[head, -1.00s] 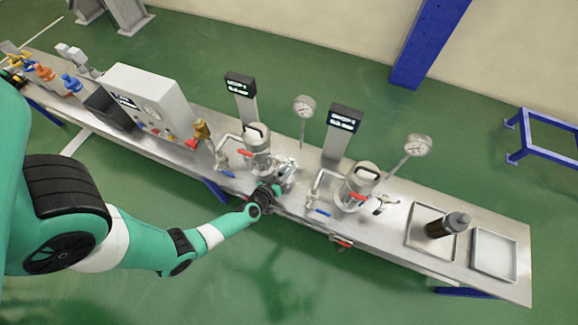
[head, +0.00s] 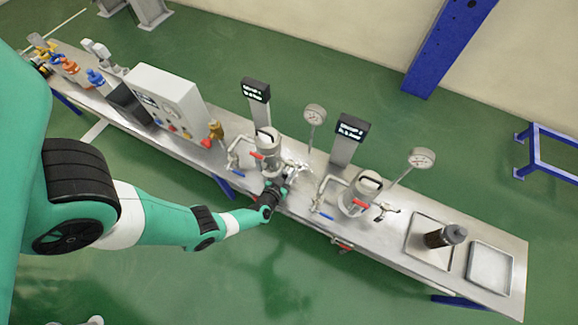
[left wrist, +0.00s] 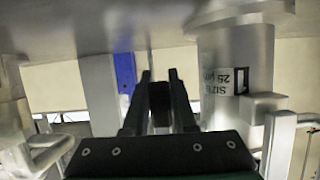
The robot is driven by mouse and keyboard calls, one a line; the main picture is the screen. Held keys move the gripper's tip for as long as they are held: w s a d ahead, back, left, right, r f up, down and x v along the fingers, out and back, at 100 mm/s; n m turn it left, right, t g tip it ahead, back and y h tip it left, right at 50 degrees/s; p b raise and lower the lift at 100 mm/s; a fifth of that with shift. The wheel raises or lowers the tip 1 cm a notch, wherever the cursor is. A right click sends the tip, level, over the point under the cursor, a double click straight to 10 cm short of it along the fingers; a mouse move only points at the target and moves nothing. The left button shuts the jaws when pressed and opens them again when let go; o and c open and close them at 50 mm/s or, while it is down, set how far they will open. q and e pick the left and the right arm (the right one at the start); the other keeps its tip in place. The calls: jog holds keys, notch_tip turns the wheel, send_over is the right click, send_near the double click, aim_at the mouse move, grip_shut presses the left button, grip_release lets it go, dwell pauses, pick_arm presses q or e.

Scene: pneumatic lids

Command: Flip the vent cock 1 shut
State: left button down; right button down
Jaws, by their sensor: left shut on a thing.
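My left gripper (head: 284,181) is at the right side of the left filter vessel (head: 267,148), at the front of the bench. Vent cock 1 is at the silver fittings (head: 299,167) there, mostly hidden by the gripper. In the left wrist view the fingers (left wrist: 160,92) are close together around a small dark piece, which seems to be the cock's handle; its angle cannot be told. The vessel body (left wrist: 238,70) stands just right of the fingers, with a printed size label. My right gripper is not in view.
A second vessel (head: 358,196) with a similar fitting (head: 386,211) stands to the right. Gauges (head: 315,115) on thin stems and display posts (head: 343,150) rise behind. A control box (head: 166,98) is left; trays (head: 491,268) lie at the right end.

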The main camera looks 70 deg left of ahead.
pick_arm(q)
jog(key=c, duration=0.7)
grip_release()
jog(key=shift+d, duration=0.1)
jog(key=p+v, duration=0.7)
jog(key=v, duration=0.4)
jog(key=shift+s+r, duration=0.15)
jog(key=shift+s, duration=0.1)
